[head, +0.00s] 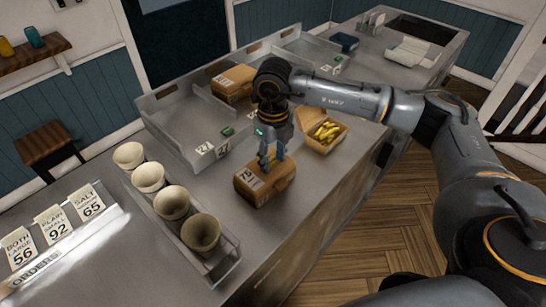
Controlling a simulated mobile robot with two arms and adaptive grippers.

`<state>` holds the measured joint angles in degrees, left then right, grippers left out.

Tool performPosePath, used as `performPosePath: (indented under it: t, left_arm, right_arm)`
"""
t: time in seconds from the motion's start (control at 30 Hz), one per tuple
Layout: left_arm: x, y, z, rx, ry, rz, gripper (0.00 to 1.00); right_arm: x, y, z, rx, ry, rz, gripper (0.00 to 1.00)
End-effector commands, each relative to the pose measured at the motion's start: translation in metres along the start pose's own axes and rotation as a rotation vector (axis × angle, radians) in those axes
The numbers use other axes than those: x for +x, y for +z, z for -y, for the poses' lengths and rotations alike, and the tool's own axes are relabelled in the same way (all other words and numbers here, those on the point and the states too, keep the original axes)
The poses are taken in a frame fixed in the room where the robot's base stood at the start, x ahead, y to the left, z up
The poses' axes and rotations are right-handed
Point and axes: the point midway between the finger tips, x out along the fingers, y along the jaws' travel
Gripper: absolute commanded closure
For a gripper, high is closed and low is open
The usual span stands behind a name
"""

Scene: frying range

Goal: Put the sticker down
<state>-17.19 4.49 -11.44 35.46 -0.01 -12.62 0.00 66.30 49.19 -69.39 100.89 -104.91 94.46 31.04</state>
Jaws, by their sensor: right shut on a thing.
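My right gripper (271,158) points down with its fingertips at the top of a closed brown box (275,184). It is shut on the sticker, which is too small and too covered by the fingers to make out clearly. The box stands on the steel counter and has a white label marked 75 (250,178) on its left part. I cannot tell whether the sticker touches the box. My left gripper is not in view.
An open box of chips (324,132) stands right of the closed box. Several cups (173,202) stand in a rack at left. Behind is a divided tray (182,125) with another closed box (233,83). Order cards (52,222) stand at far left. Bare counter lies in front.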

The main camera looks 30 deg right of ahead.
Motion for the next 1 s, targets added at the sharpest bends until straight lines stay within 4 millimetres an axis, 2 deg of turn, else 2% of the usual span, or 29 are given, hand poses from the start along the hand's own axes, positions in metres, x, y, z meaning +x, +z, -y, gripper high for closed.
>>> performPosePath:
  t: [0.03,0.07,0.1,0.17,0.5,0.7,0.73,1.0]
  left_arm:
    - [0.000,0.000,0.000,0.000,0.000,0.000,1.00]
    - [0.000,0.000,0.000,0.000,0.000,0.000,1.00]
    - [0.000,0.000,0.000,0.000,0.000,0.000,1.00]
    - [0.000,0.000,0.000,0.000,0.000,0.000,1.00]
    - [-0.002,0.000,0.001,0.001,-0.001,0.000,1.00]
    - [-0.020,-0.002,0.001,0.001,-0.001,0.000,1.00]
    - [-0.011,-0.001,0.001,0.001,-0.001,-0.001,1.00]
    - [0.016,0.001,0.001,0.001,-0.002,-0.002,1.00]
  right_arm:
    - [0.003,-0.002,-0.001,-0.001,0.002,-0.008,0.67]
    - [0.003,-0.002,-0.001,-0.001,0.002,-0.009,0.52]
    - [0.003,-0.002,-0.001,-0.001,0.002,-0.010,0.44]
    - [0.004,-0.003,-0.001,-0.001,0.002,-0.010,0.35]
    - [0.001,-0.002,-0.001,-0.001,0.002,-0.008,0.35]
    - [-0.017,-0.001,-0.001,0.000,0.001,-0.006,0.35]
    - [-0.017,0.000,-0.001,-0.001,0.001,-0.002,0.35]
    - [-0.079,0.000,-0.001,-0.001,0.001,0.001,0.35]
